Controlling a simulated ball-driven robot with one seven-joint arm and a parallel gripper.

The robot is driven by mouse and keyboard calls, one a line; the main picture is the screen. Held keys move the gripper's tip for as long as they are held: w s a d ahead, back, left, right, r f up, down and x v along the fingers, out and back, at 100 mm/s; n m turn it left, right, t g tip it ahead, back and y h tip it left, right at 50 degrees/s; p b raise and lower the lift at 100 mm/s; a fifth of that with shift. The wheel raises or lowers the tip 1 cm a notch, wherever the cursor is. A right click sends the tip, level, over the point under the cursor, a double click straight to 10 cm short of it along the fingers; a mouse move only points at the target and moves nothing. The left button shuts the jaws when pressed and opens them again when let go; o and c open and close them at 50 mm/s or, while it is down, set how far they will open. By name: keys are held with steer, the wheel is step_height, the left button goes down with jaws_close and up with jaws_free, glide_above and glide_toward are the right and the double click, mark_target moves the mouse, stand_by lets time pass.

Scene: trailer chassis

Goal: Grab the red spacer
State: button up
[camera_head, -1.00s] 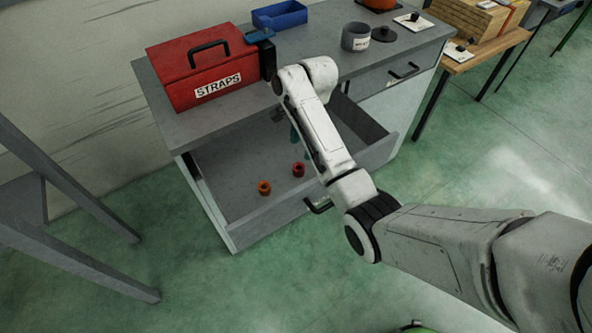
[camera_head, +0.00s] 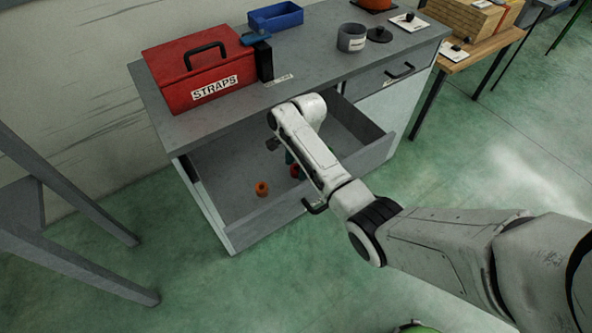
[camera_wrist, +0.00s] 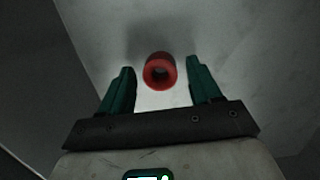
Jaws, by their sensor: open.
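The red spacer (camera_wrist: 160,72) is a short ring with a hole through it. In the wrist view it lies ahead of my gripper (camera_wrist: 160,85), roughly centred between the two green fingers. The fingers are open and a gap shows on each side of the spacer. In the head view the red spacer (camera_head: 295,171) is partly hidden behind my arm, on the floor of the open drawer (camera_head: 235,165). My gripper (camera_head: 291,161) is mostly hidden by the arm there, inside the drawer area.
An orange spacer (camera_head: 262,188) stands in the drawer to the left. The drawer's front wall and black handle (camera_head: 316,207) are close to my arm. Above the drawer, the worktop carries a red STRAPS box (camera_head: 205,75), a blue bin (camera_head: 277,17) and a grey cup (camera_head: 352,37).

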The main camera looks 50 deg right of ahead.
steer(key=shift+c, duration=0.3)
jaws_close()
steer(key=shift+r, duration=0.15)
